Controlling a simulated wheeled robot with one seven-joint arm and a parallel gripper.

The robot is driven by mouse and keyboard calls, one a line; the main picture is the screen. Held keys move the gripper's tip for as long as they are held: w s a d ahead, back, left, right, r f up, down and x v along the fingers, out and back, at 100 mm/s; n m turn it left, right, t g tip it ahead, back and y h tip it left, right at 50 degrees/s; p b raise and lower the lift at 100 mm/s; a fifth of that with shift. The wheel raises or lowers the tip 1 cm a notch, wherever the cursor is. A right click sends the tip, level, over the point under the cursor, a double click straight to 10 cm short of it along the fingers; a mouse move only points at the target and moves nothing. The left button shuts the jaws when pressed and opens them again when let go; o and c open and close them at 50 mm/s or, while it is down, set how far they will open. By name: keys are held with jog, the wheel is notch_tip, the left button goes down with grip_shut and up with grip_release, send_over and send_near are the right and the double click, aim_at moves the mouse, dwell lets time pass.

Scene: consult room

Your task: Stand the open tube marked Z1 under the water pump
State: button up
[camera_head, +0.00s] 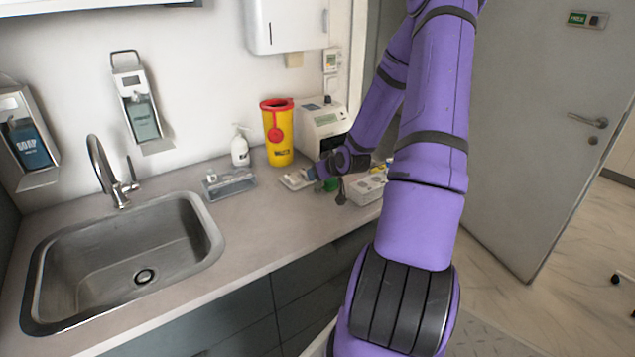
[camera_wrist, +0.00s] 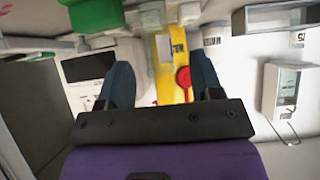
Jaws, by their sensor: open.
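My gripper (camera_head: 318,172) is low over the counter's far end, left of a white box with openings in its top (camera_head: 367,187). In the wrist view its two blue fingers are apart, with nothing held between them (camera_wrist: 161,75). A green object (camera_head: 331,184) is beside the gripper; a green shape also fills the top left of the wrist view (camera_wrist: 93,14). I cannot make out a tube marked Z1 in either view. A white pump-top bottle (camera_head: 240,150) stands against the wall; I cannot tell whether it is the water pump.
A yellow container with a red lid (camera_head: 279,137) and a white device (camera_head: 320,124) stand behind my gripper. A clear tray (camera_head: 231,186) and a pale flat item (camera_head: 295,180) lie left of it. The sink (camera_head: 205,219) and tap (camera_head: 101,165) are further left. The counter front is clear.

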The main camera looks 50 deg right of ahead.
jog(key=shift+x, duration=1.15)
jog(key=c, duration=1)
jog(key=shift+r, duration=0.15)
jog(key=shift+c, duration=0.2)
